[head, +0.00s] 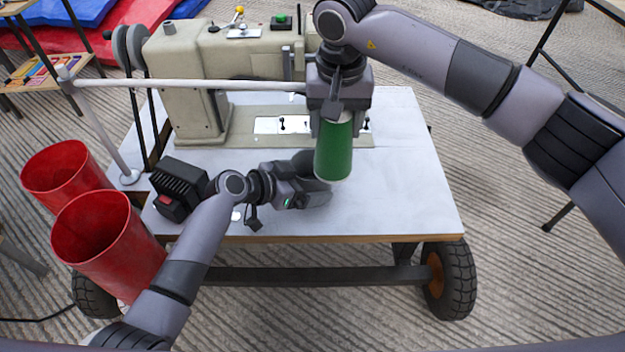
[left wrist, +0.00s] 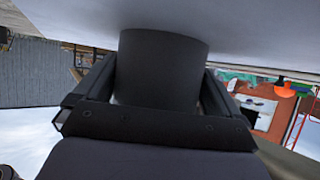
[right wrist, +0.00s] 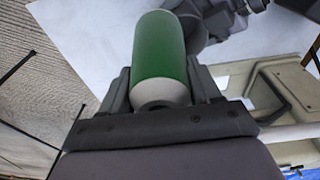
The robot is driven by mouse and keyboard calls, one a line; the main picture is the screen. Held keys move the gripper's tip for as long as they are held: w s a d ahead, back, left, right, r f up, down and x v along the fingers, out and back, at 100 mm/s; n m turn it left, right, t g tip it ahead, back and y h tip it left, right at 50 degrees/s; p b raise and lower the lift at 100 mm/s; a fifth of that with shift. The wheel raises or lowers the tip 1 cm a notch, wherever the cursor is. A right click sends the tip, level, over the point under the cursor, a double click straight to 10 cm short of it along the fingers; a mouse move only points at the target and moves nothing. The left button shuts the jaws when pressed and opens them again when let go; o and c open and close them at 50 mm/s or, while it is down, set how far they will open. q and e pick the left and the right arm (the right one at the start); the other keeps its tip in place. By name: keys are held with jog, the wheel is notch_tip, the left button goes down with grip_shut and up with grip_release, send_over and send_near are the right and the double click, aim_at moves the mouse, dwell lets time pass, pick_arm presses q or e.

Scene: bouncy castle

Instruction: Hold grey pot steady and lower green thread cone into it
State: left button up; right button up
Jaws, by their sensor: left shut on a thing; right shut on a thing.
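The green thread cone (head: 333,152) hangs upright from my right gripper (head: 338,108), which is shut on its top end. In the right wrist view the cone (right wrist: 160,50) shows green with a pale end between the fingers. My left gripper (head: 305,186) is low over the table and shut on the grey pot (left wrist: 162,62), a dark cylinder between its fingers in the left wrist view. In the head view the pot (head: 318,197) is mostly hidden behind the cone and the left gripper. The cone's lower end appears above or in front of the pot; the exact gap cannot be told.
A beige sewing machine (head: 185,80) stands at the back of the white table (head: 410,185). A black box with a red switch (head: 178,188) sits at the table's left. Two red bins (head: 105,240) stand left of the table. The table's right side is clear.

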jog(key=shift+w+a+r, duration=0.1)
jog(key=shift+w+a, duration=0.35)
jog(key=shift+a, duration=0.25)
jog(key=shift+w+a, duration=0.4)
jog(key=shift+a, duration=0.25)
jog(key=shift+w+a+r, duration=0.1)
jog(key=shift+w+a, duration=0.35)
jog(key=shift+a, duration=0.25)
jog(key=shift+f, duration=0.3)
dwell(0.3)
jog(key=shift+r, duration=0.2)
jog(key=shift+r, duration=0.8)
